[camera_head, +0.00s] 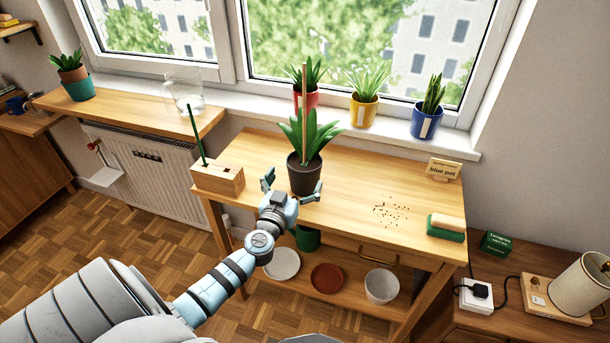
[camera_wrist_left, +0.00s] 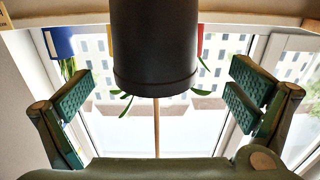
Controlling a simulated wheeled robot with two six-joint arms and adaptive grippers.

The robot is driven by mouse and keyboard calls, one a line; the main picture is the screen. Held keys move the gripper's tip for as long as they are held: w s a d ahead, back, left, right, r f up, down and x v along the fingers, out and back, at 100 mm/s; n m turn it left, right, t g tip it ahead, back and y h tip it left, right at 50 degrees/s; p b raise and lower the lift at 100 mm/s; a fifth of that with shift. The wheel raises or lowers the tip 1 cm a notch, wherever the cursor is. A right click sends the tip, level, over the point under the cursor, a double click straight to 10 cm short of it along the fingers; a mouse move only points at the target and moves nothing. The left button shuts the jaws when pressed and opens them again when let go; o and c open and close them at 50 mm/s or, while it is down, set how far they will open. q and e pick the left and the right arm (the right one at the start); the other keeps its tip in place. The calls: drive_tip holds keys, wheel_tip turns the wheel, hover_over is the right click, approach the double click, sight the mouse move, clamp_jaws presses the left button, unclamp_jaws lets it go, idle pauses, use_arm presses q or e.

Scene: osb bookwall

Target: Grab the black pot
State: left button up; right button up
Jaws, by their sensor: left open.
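The black pot (camera_head: 304,177) stands upright on the wooden table, holding a green leafy plant with a thin wooden stake. My left gripper (camera_head: 292,188) is open at the near side of the pot, one finger to each side. In the left wrist view, which looks upside down, the pot (camera_wrist_left: 155,45) is between and beyond the two open fingers (camera_wrist_left: 158,95), with visible gaps on both sides. My right gripper is in neither view.
A wooden block (camera_head: 217,179) with a green stick stands left of the pot. Crumbs (camera_head: 389,213), a green-and-wood brush (camera_head: 446,227) and a "blue pot" sign (camera_head: 443,170) are to the right. Red, yellow (camera_head: 363,110) and blue (camera_head: 426,121) pots line the sill behind.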

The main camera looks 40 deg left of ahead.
sight(304, 166)
use_arm(q)
drive_tip(key=x, duration=0.5)
drive_tip(key=shift+w+d+r, duration=0.2)
drive_tip(key=shift+w+r, duration=0.05)
drive_tip(key=shift+r, duration=0.15)
drive_tip(key=shift+w+a+f, duration=0.1)
drive_tip(key=shift+w+a, duration=0.05)
drive_tip(key=shift+w, duration=0.2)
drive_tip(key=c, duration=1.4)
